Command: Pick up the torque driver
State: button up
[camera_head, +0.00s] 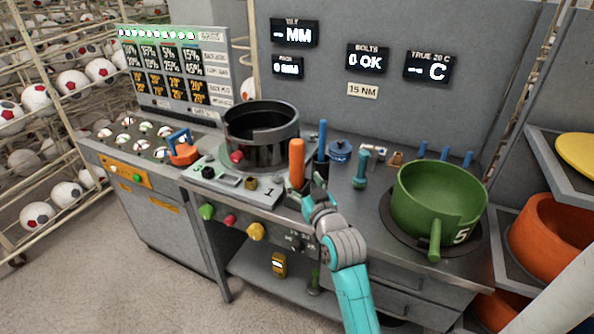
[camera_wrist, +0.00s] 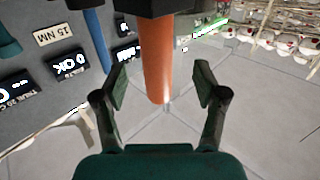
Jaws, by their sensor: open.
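An upright orange handle (camera_head: 297,160), which I take for the torque driver, stands on the bench left of a slimmer blue handle (camera_head: 322,140). My gripper (camera_head: 311,188) is beside the lower part of the orange handle, its fingers small and partly hidden in the head view. In the wrist view, my gripper (camera_wrist: 162,82) is open, with the orange handle (camera_wrist: 157,55) showing between its two green fingers and a gap on each side. A dark block covers the handle's other end there. The blue handle (camera_wrist: 98,38) is left of the fingers.
A dark pot (camera_head: 262,135) stands behind left, and a green pot (camera_head: 430,205) stands right. A teal tool (camera_head: 361,168) and a blue jar (camera_head: 340,152) are close to the right. Ball racks (camera_head: 50,120) fill the left.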

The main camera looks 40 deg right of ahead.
aim_at(299, 172)
jog(key=shift+d+x, duration=0.1)
jog(key=shift+x, duration=1.55)
jog(key=shift+d+x, duration=0.15)
jog(key=shift+x, duration=1.45)
jog(key=shift+s+r, duration=0.1)
jog(key=shift+r, duration=0.1)
grip_shut()
